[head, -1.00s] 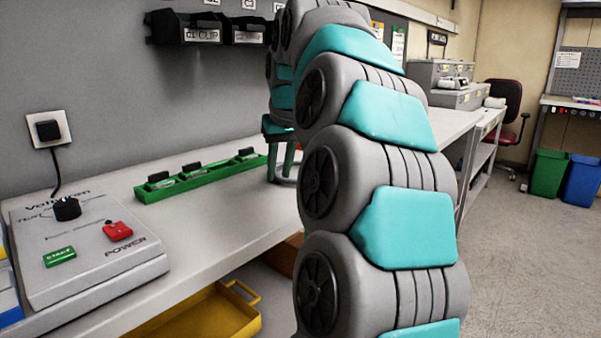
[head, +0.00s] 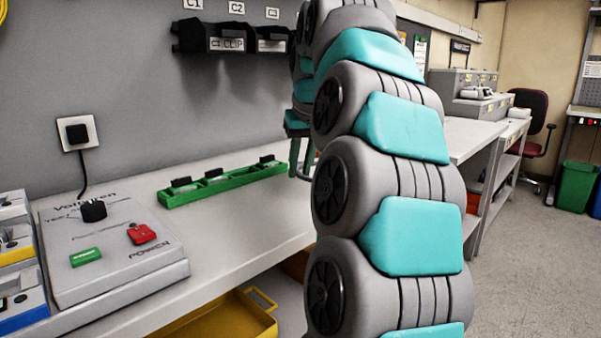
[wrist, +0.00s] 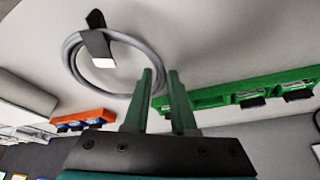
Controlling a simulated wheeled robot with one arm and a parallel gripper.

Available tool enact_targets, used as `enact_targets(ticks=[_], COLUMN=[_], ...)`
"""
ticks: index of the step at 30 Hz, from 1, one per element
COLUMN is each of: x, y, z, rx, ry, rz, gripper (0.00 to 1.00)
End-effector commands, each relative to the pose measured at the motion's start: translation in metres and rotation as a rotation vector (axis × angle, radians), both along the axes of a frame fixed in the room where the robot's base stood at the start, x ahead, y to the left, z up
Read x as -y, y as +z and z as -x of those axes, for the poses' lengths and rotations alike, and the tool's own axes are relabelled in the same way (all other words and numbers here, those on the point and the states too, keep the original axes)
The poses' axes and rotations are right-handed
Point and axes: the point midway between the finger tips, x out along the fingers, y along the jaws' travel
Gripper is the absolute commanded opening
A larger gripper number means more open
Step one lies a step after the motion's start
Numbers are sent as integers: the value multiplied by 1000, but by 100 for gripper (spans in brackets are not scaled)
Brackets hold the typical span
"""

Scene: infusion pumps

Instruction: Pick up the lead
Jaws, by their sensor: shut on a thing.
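The lead (wrist: 70,63) is a coiled grey cable with a black strap bearing a white patch, seen at upper left in the wrist view. My gripper (wrist: 160,78) has its two green fingers at the coil's edge, with a narrow gap showing between them. It is shut on the lead's coil, the left finger crossing in front of the cable. In the head view my gripper (head: 299,152) is over the bench behind my arm, which hides most of it and nearly all of the lead.
A green rack (head: 225,184) with black-topped items lies on the bench (head: 240,225). A grey tester box (head: 110,250) with red and green buttons stands at left. An orange rack (wrist: 82,120) shows in the wrist view. A yellow tray (head: 220,322) is below the bench.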

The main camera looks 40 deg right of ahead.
Motion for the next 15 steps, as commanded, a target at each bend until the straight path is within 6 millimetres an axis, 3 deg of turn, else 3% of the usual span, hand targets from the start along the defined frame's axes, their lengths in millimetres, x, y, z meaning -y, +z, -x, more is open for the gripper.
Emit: enact_targets(ticks=[7,15], x=[-1,-11], y=[13,14], z=[0,23], rx=[2,1], ry=[1,1], rz=[1,0], gripper=[0,0])
